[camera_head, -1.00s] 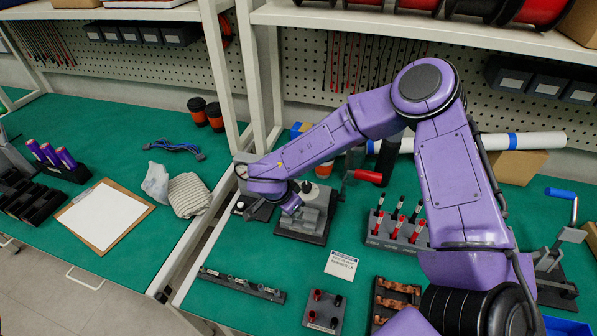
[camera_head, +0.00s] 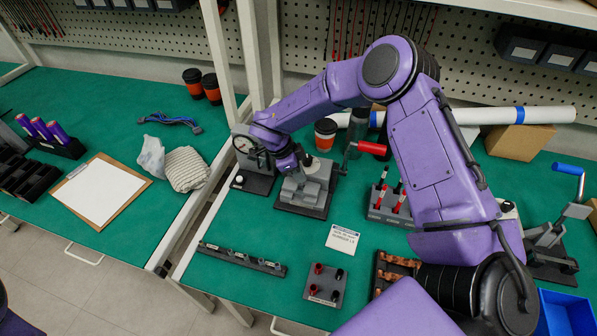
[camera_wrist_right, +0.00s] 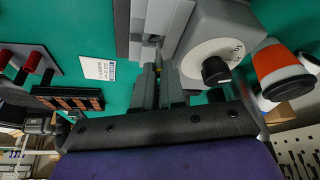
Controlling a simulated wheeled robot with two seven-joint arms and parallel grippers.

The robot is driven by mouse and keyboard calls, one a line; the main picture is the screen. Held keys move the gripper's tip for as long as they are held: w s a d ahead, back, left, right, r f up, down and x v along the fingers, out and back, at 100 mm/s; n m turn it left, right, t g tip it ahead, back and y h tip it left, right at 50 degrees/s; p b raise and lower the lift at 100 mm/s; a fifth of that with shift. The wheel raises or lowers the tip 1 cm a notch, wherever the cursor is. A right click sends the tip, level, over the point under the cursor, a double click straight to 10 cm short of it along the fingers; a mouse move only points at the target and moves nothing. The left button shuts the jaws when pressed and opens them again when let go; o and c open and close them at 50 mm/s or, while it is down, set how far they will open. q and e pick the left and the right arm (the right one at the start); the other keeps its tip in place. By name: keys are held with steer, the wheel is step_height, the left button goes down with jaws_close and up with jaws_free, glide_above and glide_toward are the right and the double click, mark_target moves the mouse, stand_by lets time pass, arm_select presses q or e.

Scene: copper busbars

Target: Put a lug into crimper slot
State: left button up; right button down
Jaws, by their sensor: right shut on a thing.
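The crimper (camera_head: 318,190), a grey block on a dark base with a red-gripped lever, stands on the green bench. My right gripper (camera_head: 292,172) is at its left side, low over it. In the right wrist view the gripper's fingers (camera_wrist_right: 160,78) are nearly together, pointing at a narrow gap in the grey crimper body (camera_wrist_right: 180,18). The lug they hold is small and mostly hidden between the tips; I cannot tell whether it is inside the slot. A dark strip (camera_head: 241,258) with several lugs lies at the front left. My left gripper is not in view.
A grey gauge device (camera_head: 250,175) stands close left of the crimper, and an orange-black cup (camera_head: 325,134) behind it. A sign card (camera_head: 342,239), a small post block (camera_head: 325,286) and a red-handled tool rack (camera_head: 386,207) lie nearer or right. Bench between strip and crimper is clear.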

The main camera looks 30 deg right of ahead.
steer(key=shift+s+r, duration=0.15)
steer(key=shift+f, duration=0.4)
stand_by(0.4)
steer(key=shift+f, duration=0.35)
stand_by(0.6)
steer(key=shift+f, duration=0.2)
steer(key=shift+f, duration=0.15)
stand_by(0.3)
steer(key=shift+f+b, duration=0.4)
steer(key=shift+f, duration=0.05)
steer(key=shift+f, duration=0.1)
stand_by(0.3)
